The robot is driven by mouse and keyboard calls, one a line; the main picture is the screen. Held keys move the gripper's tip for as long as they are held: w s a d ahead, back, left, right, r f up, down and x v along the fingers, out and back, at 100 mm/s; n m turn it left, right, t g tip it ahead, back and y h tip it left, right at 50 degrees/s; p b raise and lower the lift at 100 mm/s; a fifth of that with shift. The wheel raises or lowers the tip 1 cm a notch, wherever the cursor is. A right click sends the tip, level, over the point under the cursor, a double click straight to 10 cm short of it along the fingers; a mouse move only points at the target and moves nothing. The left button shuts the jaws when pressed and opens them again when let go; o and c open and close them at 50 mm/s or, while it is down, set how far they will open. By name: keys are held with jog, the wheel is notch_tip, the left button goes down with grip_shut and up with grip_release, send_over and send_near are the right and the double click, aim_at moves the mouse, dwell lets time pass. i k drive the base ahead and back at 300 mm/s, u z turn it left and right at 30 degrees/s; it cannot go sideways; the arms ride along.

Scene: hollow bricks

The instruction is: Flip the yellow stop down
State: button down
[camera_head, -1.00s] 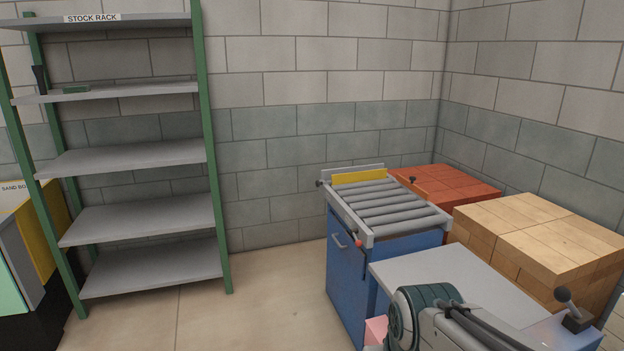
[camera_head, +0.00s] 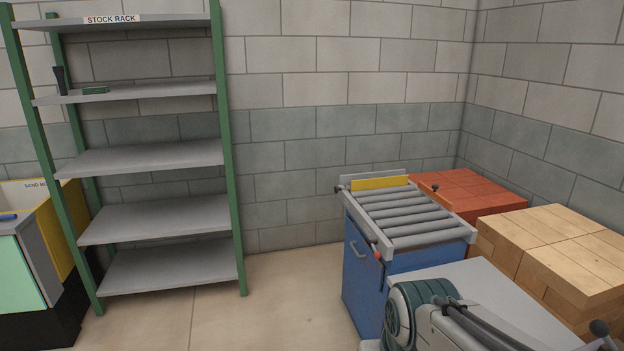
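The yellow stop (camera_head: 380,183) is a flat yellow plate standing upright across the far end of the grey roller conveyor (camera_head: 408,215). A grey plate stands just behind it. The conveyor sits on a blue cabinet (camera_head: 362,275) with a handle on its front left. A small red-tipped lever (camera_head: 377,255) is at the near left corner of the conveyor frame. My arm shows at the lower right, well short of the stop. My gripper is not in view.
A grey table top (camera_head: 480,290) stands in front of the conveyor. Stacked red bricks (camera_head: 465,190) and tan blocks (camera_head: 560,245) lie to the right. A green-posted stock rack (camera_head: 150,160) stands at the left, with a sand box (camera_head: 60,215) beside it. The floor between rack and conveyor is clear.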

aim_at(391, 181)
jog(key=u, duration=0.35)
jog(key=i, duration=3)
jog(key=z, duration=0.95)
jog(key=i, duration=0.65)
jog(key=z, duration=0.3)
